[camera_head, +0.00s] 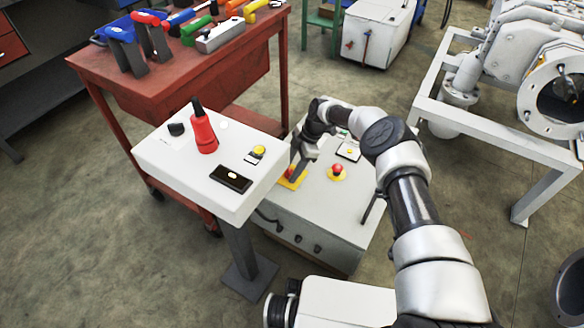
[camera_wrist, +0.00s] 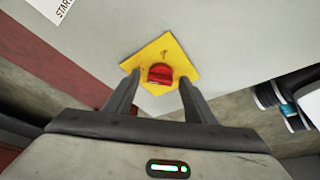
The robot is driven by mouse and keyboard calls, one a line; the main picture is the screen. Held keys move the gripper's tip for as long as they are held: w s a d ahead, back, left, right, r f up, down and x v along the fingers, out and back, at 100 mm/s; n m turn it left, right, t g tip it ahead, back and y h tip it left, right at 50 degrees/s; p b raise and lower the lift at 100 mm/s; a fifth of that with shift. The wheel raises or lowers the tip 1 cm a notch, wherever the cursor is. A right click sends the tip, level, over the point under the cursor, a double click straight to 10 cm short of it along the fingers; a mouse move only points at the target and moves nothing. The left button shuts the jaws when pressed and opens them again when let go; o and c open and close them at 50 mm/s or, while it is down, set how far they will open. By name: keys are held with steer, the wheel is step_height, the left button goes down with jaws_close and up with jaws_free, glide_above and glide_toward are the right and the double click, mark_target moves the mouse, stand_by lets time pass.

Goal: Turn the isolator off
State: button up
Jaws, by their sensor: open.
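The isolator is a red knob on a yellow square plate (camera_wrist: 182,62) on the light grey cabinet top. In the wrist view the red knob (camera_wrist: 160,74) lies between and just beyond my two open fingertips (camera_wrist: 158,82), with no clear contact. In the head view my gripper (camera_head: 298,168) reaches down over the yellow plate (camera_head: 293,181) at the cabinet's near left. It hides much of the red knob there.
A red tool bench (camera_head: 165,85) is behind. A grey pipe frame (camera_head: 480,120) stands right.

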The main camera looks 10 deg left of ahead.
steer(key=shift+r, duration=0.1)
steer(key=p+v, duration=0.3)
steer(key=v, duration=1.4)
steer(key=shift+d+r, duration=0.1)
